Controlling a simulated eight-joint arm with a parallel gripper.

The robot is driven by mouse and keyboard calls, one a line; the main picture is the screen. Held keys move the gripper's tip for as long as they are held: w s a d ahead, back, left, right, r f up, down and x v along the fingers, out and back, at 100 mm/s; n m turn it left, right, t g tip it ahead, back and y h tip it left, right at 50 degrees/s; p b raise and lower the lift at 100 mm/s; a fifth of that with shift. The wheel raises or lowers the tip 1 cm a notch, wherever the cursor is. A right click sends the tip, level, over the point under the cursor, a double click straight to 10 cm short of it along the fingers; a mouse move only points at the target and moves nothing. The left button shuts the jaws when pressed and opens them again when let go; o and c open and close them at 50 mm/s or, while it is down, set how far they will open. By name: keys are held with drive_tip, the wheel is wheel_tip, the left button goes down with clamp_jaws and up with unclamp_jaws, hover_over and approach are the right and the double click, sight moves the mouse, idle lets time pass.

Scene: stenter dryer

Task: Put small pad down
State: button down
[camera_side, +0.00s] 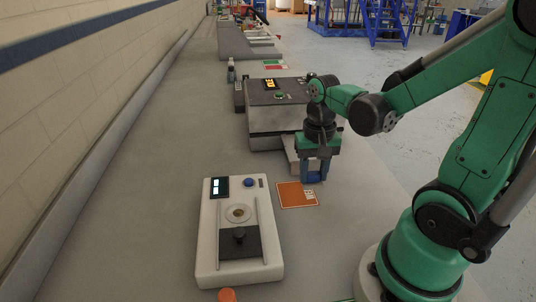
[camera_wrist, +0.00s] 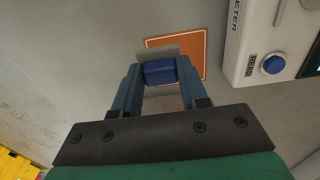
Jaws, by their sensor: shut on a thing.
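My gripper (camera_side: 314,177) points down beside the far right corner of an orange square mat (camera_side: 292,196). In the wrist view my gripper (camera_wrist: 159,80) has its two blue fingers shut on a small blue block (camera_wrist: 159,72) with a thin grey plate (camera_wrist: 158,50) at its far side; this appears to be the small pad. The held piece overlaps the near left part of the orange mat (camera_wrist: 196,57) in that view. Its height over the bench is hard to tell. In the side view the fingers mostly hide the pad.
A white meter (camera_side: 207,240) with a screen, a blue button and a black knob lies left of the mat; its edge shows in the wrist view (camera_wrist: 244,50). A grey machine (camera_side: 270,125) stands behind my gripper. Bare bench lies left of the meter.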

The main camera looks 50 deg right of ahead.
sight(312, 181)
drive_tip(key=shift+f, duration=2.6)
drive_tip(key=shift+f, duration=0.15)
drive_tip(key=shift+c, duration=2.3)
unclamp_jaws()
wheel_tip(312, 181, up, 12)
drive_tip(key=shift+w+a, duration=0.1)
drive_tip(key=shift+a, duration=0.1)
drive_tip(key=w+a+n+t, duration=0.4)
drive_tip(key=a+n+t, duration=0.3)
drive_tip(key=a+n, duration=0.1)
drive_tip(key=shift+a+r+n, duration=0.2)
drive_tip(key=shift+r+n, duration=0.15)
drive_tip(key=shift+n, duration=0.15)
